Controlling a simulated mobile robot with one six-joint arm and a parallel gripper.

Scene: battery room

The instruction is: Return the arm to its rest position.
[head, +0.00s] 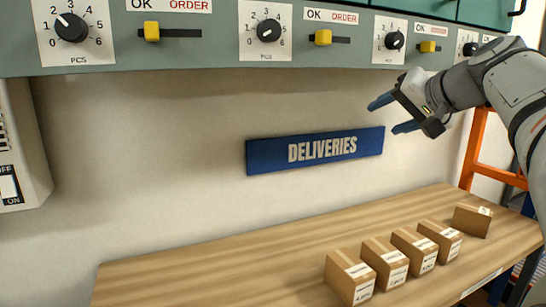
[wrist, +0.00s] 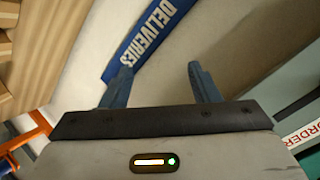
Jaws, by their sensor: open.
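My arm reaches in from the right side of the head view. My gripper (head: 388,115) is in the air in front of the wall, to the right of the blue DELIVERIES sign (head: 315,150) and below the control panel (head: 205,52). In the wrist view my gripper (wrist: 158,85) shows two blue fingers spread apart with nothing between them. The sign also shows in the wrist view (wrist: 146,38), beyond the fingertips.
A wooden table (head: 230,275) stands below, with several cardboard boxes (head: 381,262) on its right part; its left part is bare. The panel carries dials and yellow sliders. An orange frame (head: 475,150) stands at right, a switch box (head: 18,150) at left.

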